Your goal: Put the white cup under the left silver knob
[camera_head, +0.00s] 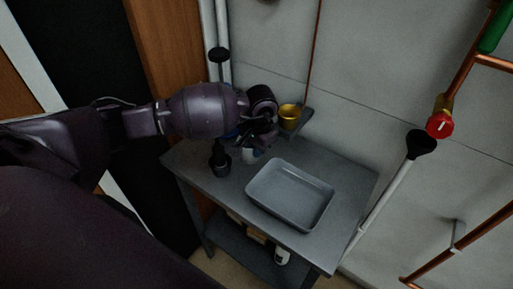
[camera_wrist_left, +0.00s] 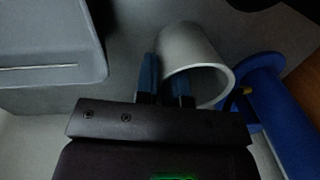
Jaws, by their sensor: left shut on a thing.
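The white cup (camera_wrist_left: 193,48) is close up in the left wrist view, tilted there with its open rim towards the camera. My left gripper (camera_wrist_left: 166,88) is shut on its wall, with one blue finger inside the rim and one outside. In the head view my left gripper (camera_head: 256,137) is over the back left of the grey table, and a little of the white cup (camera_head: 249,156) shows below it. I cannot tell whether the cup touches the table. I cannot make out a silver knob. My right gripper is not in view.
A grey tray (camera_head: 262,203) stands on the table (camera_head: 347,182), right of the cup. A black holder (camera_head: 220,164) is at left. A yellow cup (camera_head: 289,115) sits on a small ledge behind. A blue object (camera_wrist_left: 285,115) is beside the cup. Copper pipes and a red knob (camera_head: 439,125) are at right.

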